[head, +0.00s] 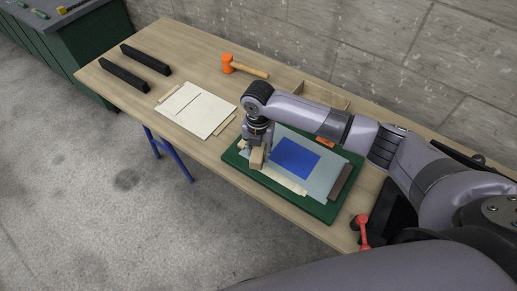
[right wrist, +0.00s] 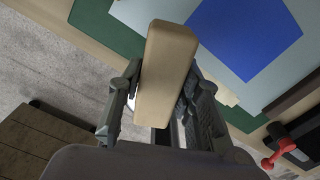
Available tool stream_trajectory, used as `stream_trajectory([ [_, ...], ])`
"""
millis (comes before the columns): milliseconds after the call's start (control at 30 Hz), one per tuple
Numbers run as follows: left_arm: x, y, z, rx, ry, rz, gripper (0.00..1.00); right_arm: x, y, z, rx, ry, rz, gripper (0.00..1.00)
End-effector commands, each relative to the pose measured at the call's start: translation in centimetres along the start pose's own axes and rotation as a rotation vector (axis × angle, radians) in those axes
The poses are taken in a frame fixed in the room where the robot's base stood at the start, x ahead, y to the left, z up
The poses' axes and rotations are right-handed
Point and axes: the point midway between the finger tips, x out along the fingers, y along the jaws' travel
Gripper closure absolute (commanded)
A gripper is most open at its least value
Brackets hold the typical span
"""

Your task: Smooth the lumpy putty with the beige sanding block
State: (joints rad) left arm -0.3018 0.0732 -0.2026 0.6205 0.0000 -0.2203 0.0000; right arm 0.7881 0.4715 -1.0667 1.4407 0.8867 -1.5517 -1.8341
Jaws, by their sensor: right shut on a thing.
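The beige sanding block (head: 257,158) is held upright in my right gripper (head: 259,145), over the near left part of a pale grey-blue panel (head: 285,140). In the right wrist view the block (right wrist: 166,75) stands between the two fingers of the gripper (right wrist: 160,100), which are shut on it. The panel has a blue square (head: 295,157) in its middle, just right of the block. No lumpy putty shows clearly; the gripper and block hide part of the panel. I cannot tell whether the block touches the panel. My left gripper is not in view.
The panel lies on a green board (head: 318,210) with a brown bar (head: 340,182) at its right. A red-handled clamp (head: 362,230) is at the near table edge. Cream sheets (head: 195,110), a mallet (head: 240,67), black bars (head: 145,58) and an open wooden box (head: 322,95) lie beyond.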

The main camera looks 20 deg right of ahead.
Motion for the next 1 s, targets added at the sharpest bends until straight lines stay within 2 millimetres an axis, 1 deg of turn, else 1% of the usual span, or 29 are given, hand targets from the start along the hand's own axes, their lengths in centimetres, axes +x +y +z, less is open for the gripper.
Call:
stream_trajectory([
  [200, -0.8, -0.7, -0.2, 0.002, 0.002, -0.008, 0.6, -0.3, 0.0, 0.0, 0.002, 0.0, 0.0, 0.9],
  [300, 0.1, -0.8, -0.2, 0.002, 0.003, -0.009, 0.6, 0.9, 0.0, 0.0, 0.003, 0.001, 0.0, 0.9],
  [633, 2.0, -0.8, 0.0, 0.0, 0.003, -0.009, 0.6, 4.2, 0.0, 0.0, 0.003, 0.001, 0.0, 0.9],
  [800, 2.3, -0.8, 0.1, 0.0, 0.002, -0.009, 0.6, 4.8, 0.0, 0.0, 0.003, 0.0, 0.001, 0.9],
  [1000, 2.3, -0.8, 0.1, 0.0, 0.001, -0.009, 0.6, 4.8, 0.0, 0.0, 0.003, 0.0, 0.001, 0.9],
])
